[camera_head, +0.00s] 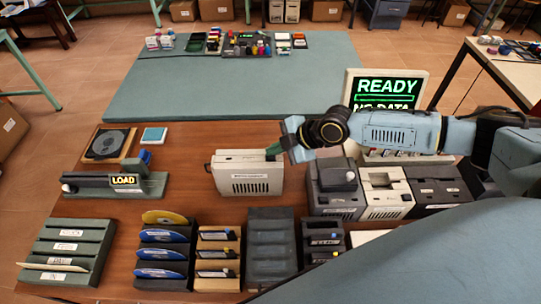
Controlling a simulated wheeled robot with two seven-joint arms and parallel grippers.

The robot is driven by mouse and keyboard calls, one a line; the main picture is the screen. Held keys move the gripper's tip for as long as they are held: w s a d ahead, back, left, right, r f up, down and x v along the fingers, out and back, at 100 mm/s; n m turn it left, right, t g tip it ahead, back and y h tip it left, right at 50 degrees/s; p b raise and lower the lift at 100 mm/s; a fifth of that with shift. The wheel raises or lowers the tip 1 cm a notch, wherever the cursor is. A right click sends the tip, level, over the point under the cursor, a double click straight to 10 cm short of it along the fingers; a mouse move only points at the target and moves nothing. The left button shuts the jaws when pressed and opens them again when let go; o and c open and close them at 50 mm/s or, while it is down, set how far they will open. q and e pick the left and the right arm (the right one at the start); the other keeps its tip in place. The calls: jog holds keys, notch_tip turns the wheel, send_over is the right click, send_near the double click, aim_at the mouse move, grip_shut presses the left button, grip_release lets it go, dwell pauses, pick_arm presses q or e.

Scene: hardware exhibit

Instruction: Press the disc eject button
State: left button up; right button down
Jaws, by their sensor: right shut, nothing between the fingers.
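A pale grey box-shaped unit (242,178) with front vents and a small label stands on the brown table. It looks like the disc drive, but I cannot make out an eject button at this size. My right arm reaches in from the right. My right gripper (274,151) is shut and empty, with its dark fingertips at the upper right corner of the pale unit. I cannot tell whether they touch it. My left gripper is not in view.
A monitor (420,84) reading "READY" stands behind my right arm. Dark and pale devices (385,193) stand to the right. Racks of discs and cartridges (165,255) line the front. A "LOAD" lever unit (115,183) is at left. Bare table lies left of the pale unit.

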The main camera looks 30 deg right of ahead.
aim_at(275, 157)
jog(key=shift+f, duration=0.3)
jog(key=shift+r, duration=0.15)
dwell(0.3)
jog(key=shift+r+p, duration=0.4)
jog(key=shift+r, duration=0.3)
notch_tip(275, 157, up, 5)
jog(key=p, duration=0.4)
dwell(0.7)
